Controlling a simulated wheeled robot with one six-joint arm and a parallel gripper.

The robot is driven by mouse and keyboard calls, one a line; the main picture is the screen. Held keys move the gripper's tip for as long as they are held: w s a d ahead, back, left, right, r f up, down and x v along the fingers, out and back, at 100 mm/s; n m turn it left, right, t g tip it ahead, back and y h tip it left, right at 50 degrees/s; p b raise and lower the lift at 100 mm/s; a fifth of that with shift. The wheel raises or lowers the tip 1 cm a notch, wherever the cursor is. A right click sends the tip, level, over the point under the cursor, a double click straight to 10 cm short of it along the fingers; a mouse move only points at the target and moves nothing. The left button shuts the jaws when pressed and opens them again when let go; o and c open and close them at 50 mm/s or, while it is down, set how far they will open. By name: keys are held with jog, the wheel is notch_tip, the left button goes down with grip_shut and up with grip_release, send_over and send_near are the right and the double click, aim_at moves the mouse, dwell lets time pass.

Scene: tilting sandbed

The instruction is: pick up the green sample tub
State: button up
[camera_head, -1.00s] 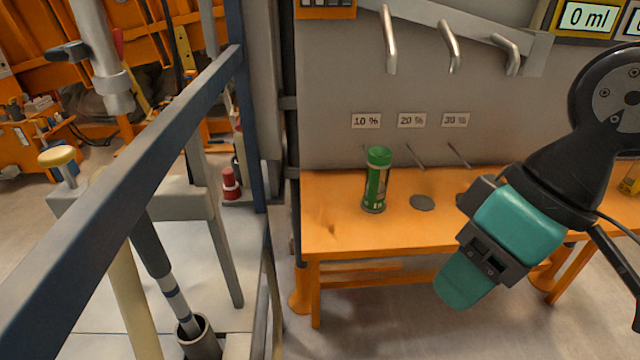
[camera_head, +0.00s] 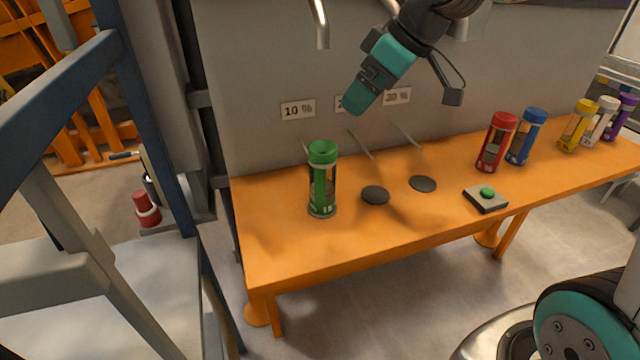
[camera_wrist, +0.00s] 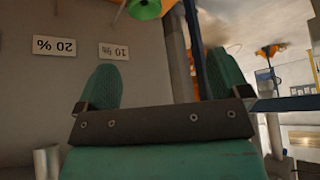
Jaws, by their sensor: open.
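The green sample tub (camera_head: 322,182) stands upright at the left end of the orange bench (camera_head: 270,250), in front of the 10 % label. It has a green lid and a clear body with a green label. My gripper (camera_head: 357,97) is above the bench, to the right of the tub and higher than it, near the labels on the grey panel. In the wrist view my gripper (camera_wrist: 162,85) has its two teal fingers wide apart with nothing between them. The tub's green lid (camera_wrist: 145,8) shows at the top edge of that view, beyond the fingers.
Two dark discs (camera_head: 375,195) lie right of the tub. A green button box (camera_head: 486,198) sits further right, with red (camera_head: 496,142), blue (camera_head: 526,136) and several other tubs behind. Metal spouts (camera_head: 319,24) hang from the panel. A blue frame (camera_head: 150,120) stands left of the bench.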

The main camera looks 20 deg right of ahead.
jog(key=w+d, duration=0.1)
jog(key=w, duration=0.1)
jog(key=p, duration=0.3)
send_over(324, 147)
jog(key=s+d, duration=0.2)
notch_tip(324, 147, down, 9)
jog(key=shift+a+f, duration=0.1)
jog(key=shift+a, duration=0.05)
jog(key=shift+d+p+x, duration=0.15)
jog(key=shift+p+x, duration=0.35)
jog(key=shift+x, duration=1.1)
jog(key=shift+d+p+x, duration=0.1)
jog(key=shift+p+x, duration=0.4)
jog(key=shift+x, duration=1.1)
jog(key=c, duration=1.5)
